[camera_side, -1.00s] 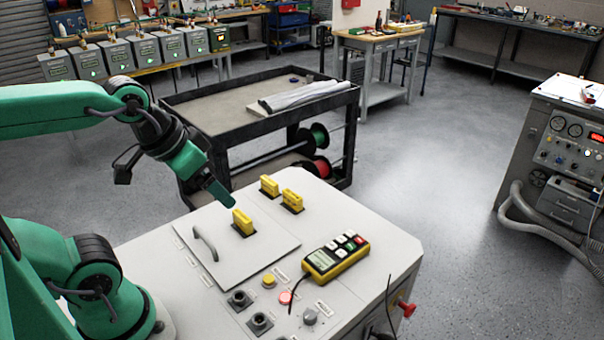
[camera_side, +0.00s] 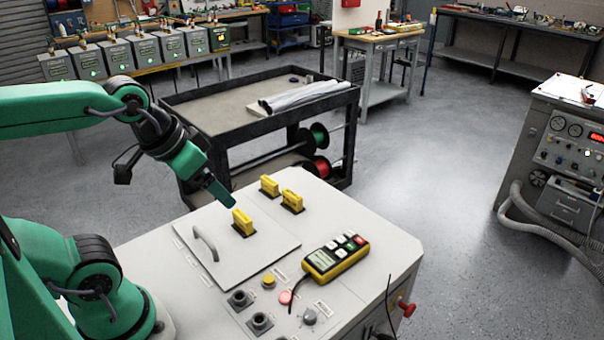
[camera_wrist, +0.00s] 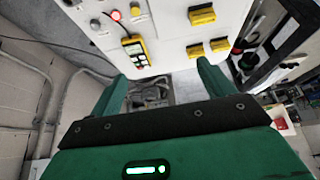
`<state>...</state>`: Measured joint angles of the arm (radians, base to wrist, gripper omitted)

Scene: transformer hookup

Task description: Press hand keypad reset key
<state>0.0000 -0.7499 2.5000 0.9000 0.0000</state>
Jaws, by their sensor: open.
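The yellow and black hand keypad (camera_side: 336,257) lies on the light grey cabinet top, right of centre, with a small display and several white, red and green keys. Which key is the reset key I cannot tell. It also shows in the wrist view (camera_wrist: 135,50), beyond the left finger. My gripper (camera_side: 226,198) hangs in the air by a yellow block handle, left of and behind the keypad, apart from it. In the wrist view my gripper (camera_wrist: 163,75) has its two green fingers spread with nothing between them.
Yellow block handles (camera_side: 243,222) stand up from the cabinet top (camera_side: 345,213). A curved grey handle (camera_side: 207,243) sits on a raised plate. Yellow and pink buttons (camera_side: 285,297), a grey knob (camera_side: 310,317) and black sockets lie in front. A black cart (camera_side: 225,110) stands behind.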

